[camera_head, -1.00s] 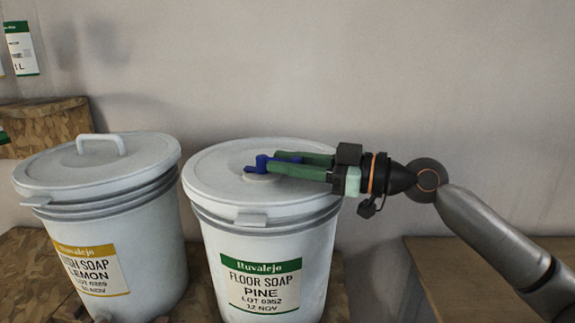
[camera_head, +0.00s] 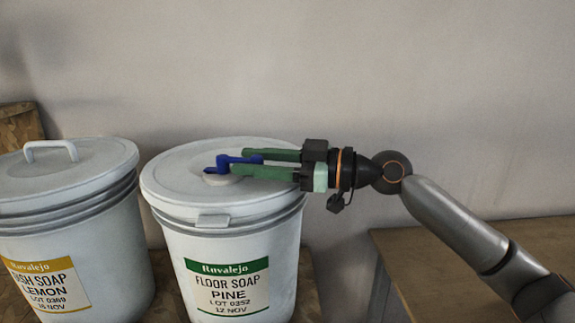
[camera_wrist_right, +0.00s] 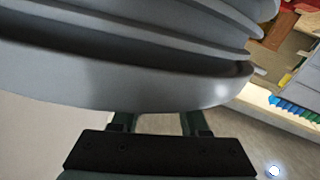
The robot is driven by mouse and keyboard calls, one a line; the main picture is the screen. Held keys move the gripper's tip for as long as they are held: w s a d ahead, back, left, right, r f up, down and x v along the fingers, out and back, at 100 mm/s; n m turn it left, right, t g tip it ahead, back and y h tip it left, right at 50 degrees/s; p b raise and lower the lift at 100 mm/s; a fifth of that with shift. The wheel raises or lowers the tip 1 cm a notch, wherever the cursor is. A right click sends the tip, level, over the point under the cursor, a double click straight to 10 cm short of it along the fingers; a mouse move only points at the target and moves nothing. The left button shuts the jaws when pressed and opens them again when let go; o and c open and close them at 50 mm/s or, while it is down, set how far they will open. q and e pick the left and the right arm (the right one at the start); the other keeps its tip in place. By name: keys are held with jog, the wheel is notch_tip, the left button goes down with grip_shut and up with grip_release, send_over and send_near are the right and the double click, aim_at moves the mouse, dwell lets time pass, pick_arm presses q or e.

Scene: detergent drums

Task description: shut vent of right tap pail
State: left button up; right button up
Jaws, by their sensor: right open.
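The right pail (camera_head: 180,235) is white with a green "Floor Soap Pine" label, and its flat lid (camera_head: 178,178) is on. A blue vent lever (camera_head: 222,163) sits on a pale round base on the lid. My right gripper (camera_head: 238,162) reaches in from the right, low over the lid. Its green fingers are open, one on the far side and one on the near side of the lever's right part. Contact cannot be told. In the right wrist view, the pail's ribbed grey rim (camera_wrist_right: 150,85) hides the fingertips. No tap shows. My left gripper is not in view.
A second white pail (camera_head: 105,250) with a yellow "Dish Soap Lemon" label and a lid handle stands close on the left. A wall is behind. A wooden surface (camera_head: 480,250) at the right looks bare. Blue and green items (camera_wrist_right: 295,108) show in the right wrist view.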

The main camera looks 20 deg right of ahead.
pick_arm(q)
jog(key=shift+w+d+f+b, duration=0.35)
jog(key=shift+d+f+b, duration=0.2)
jog(key=shift+b, duration=0.5)
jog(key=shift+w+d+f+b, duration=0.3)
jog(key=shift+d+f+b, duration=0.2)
jog(key=shift+b, duration=0.55)
pick_arm(e)
jog(key=v, duration=1.1)
jog(key=shift+d, duration=0.25)
jog(key=shift+s, duration=0.15)
